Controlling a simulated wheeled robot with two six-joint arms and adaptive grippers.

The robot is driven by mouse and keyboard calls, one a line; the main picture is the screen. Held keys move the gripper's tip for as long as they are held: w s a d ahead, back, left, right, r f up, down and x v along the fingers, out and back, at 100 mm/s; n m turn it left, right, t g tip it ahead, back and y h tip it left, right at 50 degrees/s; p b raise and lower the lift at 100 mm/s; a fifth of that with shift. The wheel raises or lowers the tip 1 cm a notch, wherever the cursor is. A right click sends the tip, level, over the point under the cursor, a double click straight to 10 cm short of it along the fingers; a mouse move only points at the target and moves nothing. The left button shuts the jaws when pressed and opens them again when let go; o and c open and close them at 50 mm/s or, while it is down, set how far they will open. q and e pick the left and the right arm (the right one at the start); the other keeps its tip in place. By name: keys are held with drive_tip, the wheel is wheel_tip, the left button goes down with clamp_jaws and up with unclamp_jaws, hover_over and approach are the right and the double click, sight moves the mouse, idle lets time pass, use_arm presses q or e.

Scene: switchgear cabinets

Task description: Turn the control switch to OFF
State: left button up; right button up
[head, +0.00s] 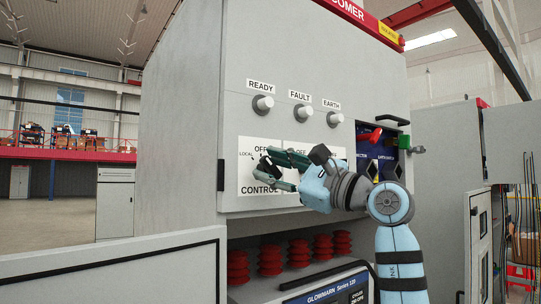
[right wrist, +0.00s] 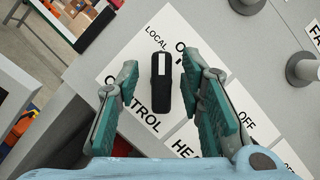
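The control switch (right wrist: 160,82) is a black bar knob with a white mark, on a white plate (right wrist: 128,72) lettered LOCAL, OFF and CONTROL. In the right wrist view its marked end points toward LOCAL, with OFF to the right of it. My right gripper (right wrist: 160,108) is open, with one teal finger on each side of the knob and a visible gap on both sides. In the head view, the right gripper (head: 268,168) is at the plate and partly hides the knob. My left gripper is in neither view.
A second plate lies right of the control plate, mostly behind my gripper. A red handle (head: 369,136) sticks out further right. Red ribbed insulators (head: 270,261) stand below.

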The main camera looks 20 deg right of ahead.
drive_tip(key=shift+w+a+r, duration=0.2)
drive_tip(key=shift+w+f, duration=0.1)
drive_tip(key=shift+w, duration=0.1)
drive_tip(key=shift+d, duration=0.1)
drive_tip(key=shift+w, duration=0.1)
clamp_jaws()
drive_tip(key=shift+f+m, duration=0.1)
drive_tip(key=shift+m, duration=0.5)
drive_tip(key=m+t+h, duration=0.1)
drive_tip(key=m, duration=0.1)
drive_tip(key=m+t+h+b, duration=0.1)
drive_tip(key=m, duration=0.2)
drive_tip(key=shift+m+t+h+b, duration=0.2)
drive_tip(key=shift+m+t+h, duration=0.4)
drive_tip(key=shift+m, duration=0.95)
drive_tip(key=shift+m+t+h+b, duration=0.2)
drive_tip(key=shift+m+t+h, duration=0.35)
drive_tip(key=shift+m, duration=1)
drive_tip(key=shift+h, duration=0.35)
